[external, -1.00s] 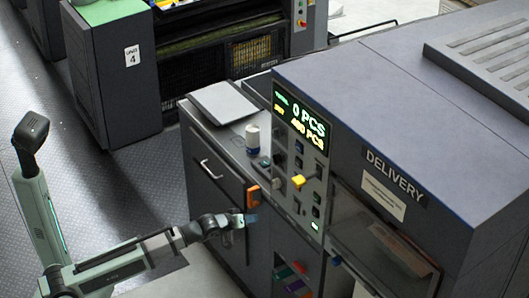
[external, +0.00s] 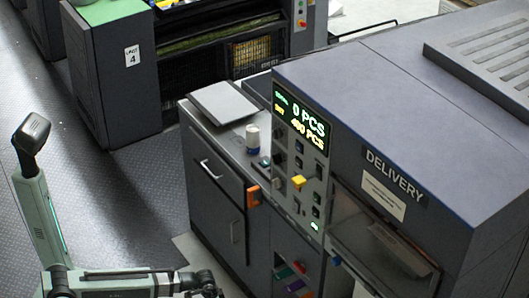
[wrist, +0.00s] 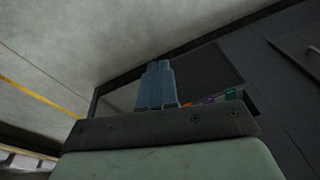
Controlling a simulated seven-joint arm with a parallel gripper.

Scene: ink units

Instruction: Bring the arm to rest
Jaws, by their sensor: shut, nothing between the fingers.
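My gripper (wrist: 156,86) shows in the wrist view as two blue-grey fingers pressed together, with nothing between them. Behind the fingers is an open dark compartment in the machine's lower side. In the external view my arm lies low at the bottom left, and its wrist is at the bottom edge. The fingertips are cut off or hidden there. The wrist is in front of the dark cabinet (external: 213,208), apart from it.
The delivery unit (external: 400,110) stands at the right, with a lit display (external: 300,118) and a control panel. A white and blue container (external: 252,138) and a grey flat plate (external: 223,101) are on the cabinet top. Patterned floor (external: 120,200) is clear left of the cabinet.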

